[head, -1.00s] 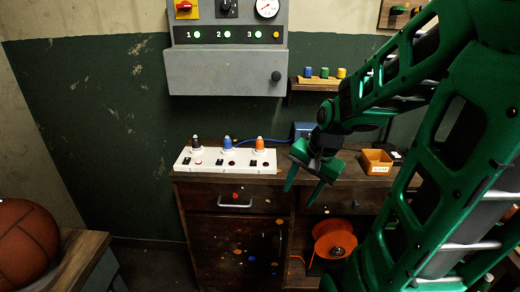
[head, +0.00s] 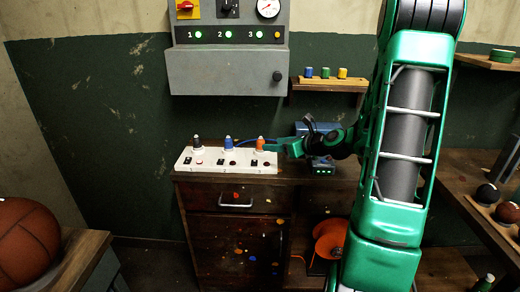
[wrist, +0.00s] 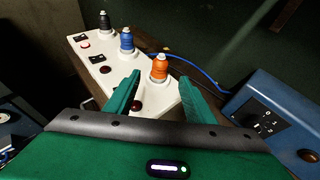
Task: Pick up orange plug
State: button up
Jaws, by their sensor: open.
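The orange plug (head: 260,143) stands upright at the right end of the white socket strip (head: 226,167). Blue (head: 228,143) and black (head: 196,144) plugs stand to its left on the same strip. My gripper (head: 280,147) is just right of the orange plug in the head view. In the wrist view my gripper (wrist: 158,92) is open, its green fingers pointing at the strip. The orange plug (wrist: 159,68) appears beyond and between the fingertips, with nothing held. I cannot tell whether a finger touches it.
A blue box (wrist: 270,115) stands to the right of the strip, with a blue cable (wrist: 195,68) running behind. A grey wall cabinet (head: 225,68) and a small shelf with colored pieces (head: 327,83) are above. An orange reel (head: 330,240) sits below.

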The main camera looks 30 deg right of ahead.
jog(key=x, duration=0.9)
jog(key=shift+f, duration=0.3)
jog(key=c, duration=1.1)
